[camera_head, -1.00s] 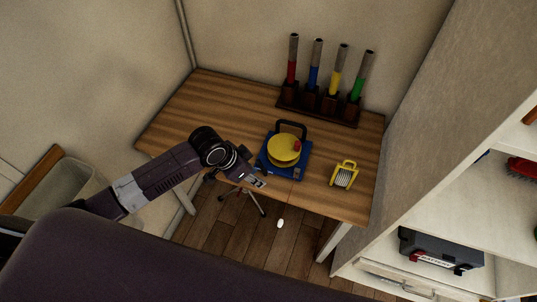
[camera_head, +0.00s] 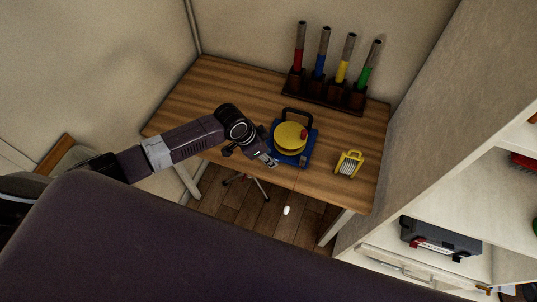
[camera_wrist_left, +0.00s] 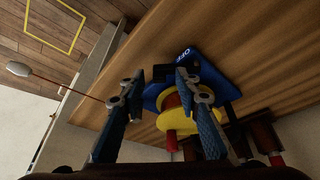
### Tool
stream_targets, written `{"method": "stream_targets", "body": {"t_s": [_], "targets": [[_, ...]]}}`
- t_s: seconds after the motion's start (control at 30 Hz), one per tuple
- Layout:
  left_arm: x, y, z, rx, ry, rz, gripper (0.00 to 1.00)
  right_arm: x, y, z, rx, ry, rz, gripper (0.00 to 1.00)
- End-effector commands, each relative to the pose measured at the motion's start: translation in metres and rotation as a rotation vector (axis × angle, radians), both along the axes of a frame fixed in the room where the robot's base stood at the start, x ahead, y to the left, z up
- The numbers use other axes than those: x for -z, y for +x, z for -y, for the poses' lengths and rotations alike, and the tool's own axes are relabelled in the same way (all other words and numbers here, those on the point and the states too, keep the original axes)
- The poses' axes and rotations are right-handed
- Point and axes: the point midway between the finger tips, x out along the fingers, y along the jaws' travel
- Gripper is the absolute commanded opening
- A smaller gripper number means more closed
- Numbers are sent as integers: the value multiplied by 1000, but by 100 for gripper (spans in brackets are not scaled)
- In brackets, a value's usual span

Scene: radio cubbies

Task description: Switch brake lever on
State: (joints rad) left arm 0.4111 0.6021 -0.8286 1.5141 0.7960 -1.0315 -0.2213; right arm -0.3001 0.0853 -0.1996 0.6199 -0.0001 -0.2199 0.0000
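In the left wrist view the blue base (camera_wrist_left: 200,68) carries the word "OFF". Four upright levers, red (camera_head: 299,58), blue (camera_head: 321,65), yellow (camera_head: 343,70) and green (camera_head: 366,75), stand behind it. I cannot tell which part is the brake lever. My left gripper (camera_head: 267,158) is at the unit's near-left edge; its fingers (camera_wrist_left: 158,82) are apart and empty. My right gripper is out of view.
A small yellow-framed object (camera_head: 348,164) stands right of the unit on the wooden desk (camera_head: 220,90). A thin rod with a white knob (camera_wrist_left: 18,69) shows beside the desk edge. White shelving (camera_head: 455,190) rises at the right. The left desk area is clear.

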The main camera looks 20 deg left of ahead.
Motion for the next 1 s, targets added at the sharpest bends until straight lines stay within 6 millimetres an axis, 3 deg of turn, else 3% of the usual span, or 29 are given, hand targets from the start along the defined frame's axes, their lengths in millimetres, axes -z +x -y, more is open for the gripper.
{"method": "stream_targets", "body": {"t_s": [0.27,0.53,1.0], "targets": [[1,0,1,1,0,1,29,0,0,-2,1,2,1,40],[1,0,1,0,-1,1,0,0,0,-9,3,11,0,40],[-1,4,7,-125,-2,-1,0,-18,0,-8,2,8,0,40]]}}
